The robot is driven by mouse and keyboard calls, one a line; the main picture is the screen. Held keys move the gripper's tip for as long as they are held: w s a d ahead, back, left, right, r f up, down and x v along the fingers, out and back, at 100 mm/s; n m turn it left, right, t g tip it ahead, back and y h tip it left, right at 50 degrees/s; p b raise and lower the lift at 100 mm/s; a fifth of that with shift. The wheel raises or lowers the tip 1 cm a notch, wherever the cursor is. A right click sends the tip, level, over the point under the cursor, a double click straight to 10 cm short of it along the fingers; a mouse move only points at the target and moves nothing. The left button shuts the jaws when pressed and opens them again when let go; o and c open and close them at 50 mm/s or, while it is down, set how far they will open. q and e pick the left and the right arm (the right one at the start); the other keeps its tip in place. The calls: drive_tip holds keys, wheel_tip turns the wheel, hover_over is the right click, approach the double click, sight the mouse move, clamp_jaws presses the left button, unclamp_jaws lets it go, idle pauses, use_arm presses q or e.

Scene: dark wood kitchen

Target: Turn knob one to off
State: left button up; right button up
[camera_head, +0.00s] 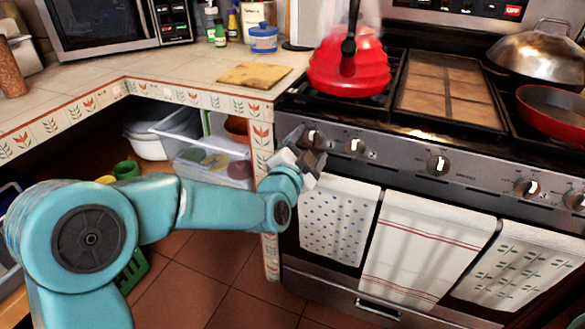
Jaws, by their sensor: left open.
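A row of several knobs runs along the stove's front panel (400,153). The leftmost knob (313,139) is beside my left gripper. The second knob (354,147) is just to its right, and a third knob (437,165) is near the middle. My left gripper (303,147) is open at the left end of the panel, with its fingers at or very near the leftmost knob. I cannot tell whether they touch it. The gripper partly hides the area around that knob. Which knob counts as knob one is not readable. My right gripper is not in view.
Towels (338,222) hang below the panel on the oven door. A red kettle (349,75) stands on the stove, with a red pan (558,112) at the right. The tiled counter's corner (262,97) is left of the gripper. Plastic containers (222,166) sit under the counter.

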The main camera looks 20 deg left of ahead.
use_arm(q)
drive_tip(key=s, duration=1.4)
drive_tip(key=shift+a+p, duration=0.25)
drive_tip(key=shift+p, duration=0.15)
drive_tip(key=shift+s, duration=0.1)
drive_tip(key=s+f+n+g, duration=0.15)
drive_tip(key=f+g, duration=0.25)
drive_tip(key=f, duration=1)
drive_tip(key=s+f+g, duration=0.2)
drive_tip(key=f+g, duration=0.2)
drive_tip(key=f, duration=1.1)
drive_tip(key=s+d+f+n+g+h, duration=0.25)
drive_tip(key=s+f+n+g, duration=0.2)
drive_tip(key=s+f, duration=0.3)
drive_tip(key=s+d+f+n+g+h, duration=0.1)
drive_tip(key=s+d+f+n+g, duration=0.4)
drive_tip(key=s, duration=0.4)
wheel_tip(320, 180, up, 23)
drive_tip(key=p, duration=2.3)
drive_tip(key=shift+s+a+n+p, duration=0.15)
drive_tip(key=shift+a+n+p, duration=0.15)
drive_tip(key=shift+p, duration=0.1)
